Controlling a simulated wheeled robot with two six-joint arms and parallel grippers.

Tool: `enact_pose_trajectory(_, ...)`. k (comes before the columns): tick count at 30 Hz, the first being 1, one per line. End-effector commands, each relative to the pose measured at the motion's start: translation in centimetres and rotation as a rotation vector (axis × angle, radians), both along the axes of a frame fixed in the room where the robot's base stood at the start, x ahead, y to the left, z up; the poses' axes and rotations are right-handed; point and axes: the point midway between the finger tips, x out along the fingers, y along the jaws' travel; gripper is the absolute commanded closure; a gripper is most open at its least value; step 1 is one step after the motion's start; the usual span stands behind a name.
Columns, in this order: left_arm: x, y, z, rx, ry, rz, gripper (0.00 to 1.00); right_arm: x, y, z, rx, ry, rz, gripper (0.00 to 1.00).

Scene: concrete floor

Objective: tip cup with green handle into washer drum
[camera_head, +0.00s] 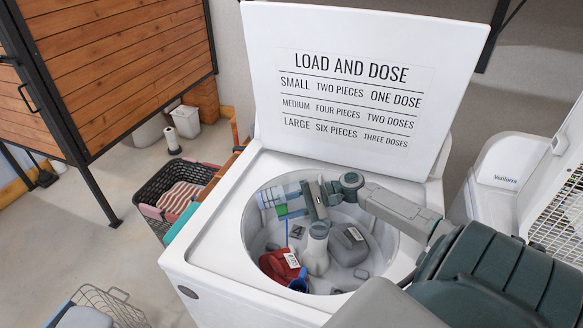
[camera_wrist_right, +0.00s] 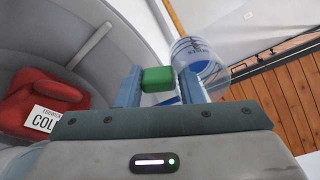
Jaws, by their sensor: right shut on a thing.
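The clear cup (camera_head: 269,197) with blue markings is over the left part of the open washer drum (camera_head: 384,232). Its green handle (camera_head: 281,210) is between the fingers of my right gripper (camera_head: 291,207), which reaches in from the right above the drum. In the right wrist view the green handle (camera_wrist_right: 157,79) sits between the two fingers, and the cup body (camera_wrist_right: 196,56) lies beyond it to the right. The cup appears tilted, but its exact angle and any contents are hard to tell. My left gripper is not in view.
The drum holds a red garment (camera_head: 279,264) with a white label, a grey item (camera_head: 348,244), a blue item (camera_head: 300,283) and a central agitator (camera_head: 316,257). The raised lid (camera_head: 360,50) stands behind. A laundry basket (camera_head: 150,191) and a wire basket (camera_head: 124,309) are left.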

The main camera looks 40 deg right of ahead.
Motion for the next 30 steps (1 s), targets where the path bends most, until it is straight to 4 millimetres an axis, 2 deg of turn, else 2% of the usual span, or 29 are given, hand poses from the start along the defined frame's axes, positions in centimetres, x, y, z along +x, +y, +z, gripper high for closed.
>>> enact_pose_trajectory(30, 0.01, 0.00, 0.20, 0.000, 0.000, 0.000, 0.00, -0.09, -0.21, 0.85, 0.094, -0.058, -0.001, 0.96)
